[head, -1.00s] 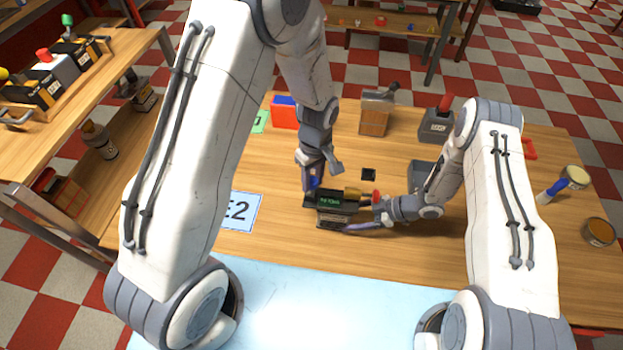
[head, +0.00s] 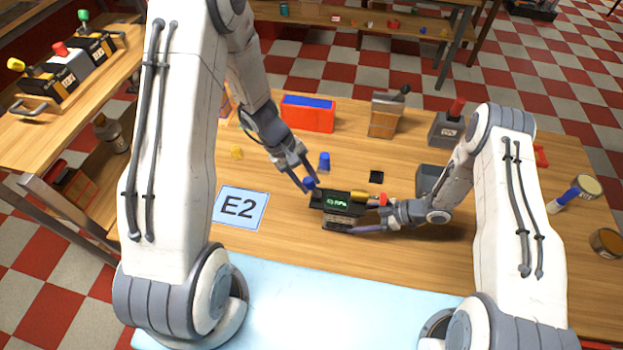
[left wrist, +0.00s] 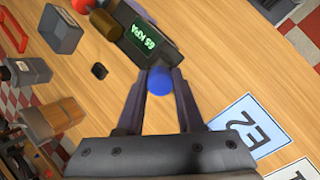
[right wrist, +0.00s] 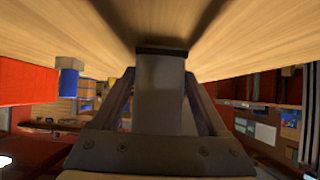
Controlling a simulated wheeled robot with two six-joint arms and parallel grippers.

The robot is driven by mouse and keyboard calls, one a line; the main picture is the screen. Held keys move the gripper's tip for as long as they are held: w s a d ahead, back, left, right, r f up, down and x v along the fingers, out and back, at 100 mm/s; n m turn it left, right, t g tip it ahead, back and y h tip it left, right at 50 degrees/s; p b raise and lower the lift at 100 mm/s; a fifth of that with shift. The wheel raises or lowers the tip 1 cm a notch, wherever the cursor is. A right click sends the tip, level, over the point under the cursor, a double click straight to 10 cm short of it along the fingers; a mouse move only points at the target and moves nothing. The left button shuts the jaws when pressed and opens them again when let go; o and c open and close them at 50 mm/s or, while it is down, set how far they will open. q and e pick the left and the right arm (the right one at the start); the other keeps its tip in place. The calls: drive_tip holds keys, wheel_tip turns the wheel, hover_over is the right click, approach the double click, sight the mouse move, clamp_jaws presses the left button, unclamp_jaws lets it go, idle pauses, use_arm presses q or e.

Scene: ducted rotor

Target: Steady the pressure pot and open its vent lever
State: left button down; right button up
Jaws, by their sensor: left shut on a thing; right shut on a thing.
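The pressure pot (head: 337,209) is a dark block low on the table with a lit green display, a brass cylinder (head: 358,196) and a red end. Its display reads about 65 KPA in the left wrist view (left wrist: 146,38). My left gripper (head: 304,184) is shut on a blue knob (left wrist: 159,80) at the pot's left end, which I take for the vent lever's end. My right gripper (head: 371,214) reaches in low from the right, shut on a grey upright part (right wrist: 160,95), apparently the pot's side or handle. Its exact contact is hidden in the head view.
A red-orange box (head: 308,115), a wooden-sided box (head: 386,116) and a grey box with a red knob (head: 447,126) stand farther back. An E2 card (head: 241,208) lies left on clear table.

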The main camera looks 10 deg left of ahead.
use_arm(q)
drive_tip(key=shift+a+f+h, duration=0.35)
drive_tip(key=shift+a+h, duration=0.1)
drive_tip(key=shift+h, duration=0.6)
drive_tip(key=shift+a+f+h, duration=0.35)
drive_tip(key=shift+a+h, duration=0.1)
drive_tip(key=shift+h, duration=0.6)
drive_tip(key=c, duration=0.5)
unclamp_jaws()
drive_tip(key=shift+c, duration=0.2)
drive_tip(key=v, duration=1.2)
